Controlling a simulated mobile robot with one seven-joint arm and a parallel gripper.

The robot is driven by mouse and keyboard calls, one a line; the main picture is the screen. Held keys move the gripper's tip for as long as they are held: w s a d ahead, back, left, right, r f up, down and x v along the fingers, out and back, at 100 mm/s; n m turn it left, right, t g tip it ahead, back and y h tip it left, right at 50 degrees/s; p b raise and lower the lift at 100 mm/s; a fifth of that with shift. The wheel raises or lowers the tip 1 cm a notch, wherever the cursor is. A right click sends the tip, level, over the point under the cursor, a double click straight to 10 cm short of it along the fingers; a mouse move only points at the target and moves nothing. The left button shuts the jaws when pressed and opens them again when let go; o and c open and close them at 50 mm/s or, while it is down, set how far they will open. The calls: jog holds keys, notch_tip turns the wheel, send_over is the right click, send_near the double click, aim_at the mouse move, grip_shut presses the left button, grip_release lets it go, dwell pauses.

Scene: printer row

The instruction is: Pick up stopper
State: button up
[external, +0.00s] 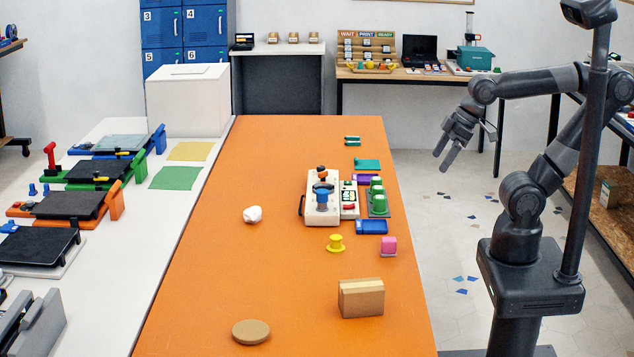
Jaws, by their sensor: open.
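My gripper (464,150) is open and empty. It hangs in the air to the right of the orange table (240,300), with its fingers pointing down and apart. No object is plainly marked as the stopper. A small yellow knob-shaped piece (335,243) with a wider base stands upright on the table, in front of a white device (316,205), and may be it. A blue piece with an orange-and-black top (322,190) sits on the white device. My gripper is well away from both and touches nothing.
Green pieces (377,195), a blue block (371,227) and a pink block (388,246) stand near the table's right edge. A cardboard box (361,298), a tan disc (251,332) and a crumpled white lump (252,214) lie on it. The table's left side is mostly clear.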

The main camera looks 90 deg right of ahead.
jog(key=c, duration=0.8)
jog(key=shift+w, duration=0.1)
jog(key=n+g, duration=0.3)
jog(key=g, duration=0.3)
send_over(336, 236)
jog(key=s, duration=0.1)
notch_tip(336, 236, down, 17)
jog(key=f, duration=0.6)
jog(key=shift+w+d, duration=0.15)
jog(key=shift+d, duration=0.05)
jog(key=shift+w+a+f, duration=0.15)
jog(key=shift+w+f, duration=0.05)
jog(key=shift+f, duration=1.1)
jog(key=shift+w+a+f, duration=0.1)
jog(key=shift+w+f, duration=0.05)
jog(key=shift+f, duration=1.15)
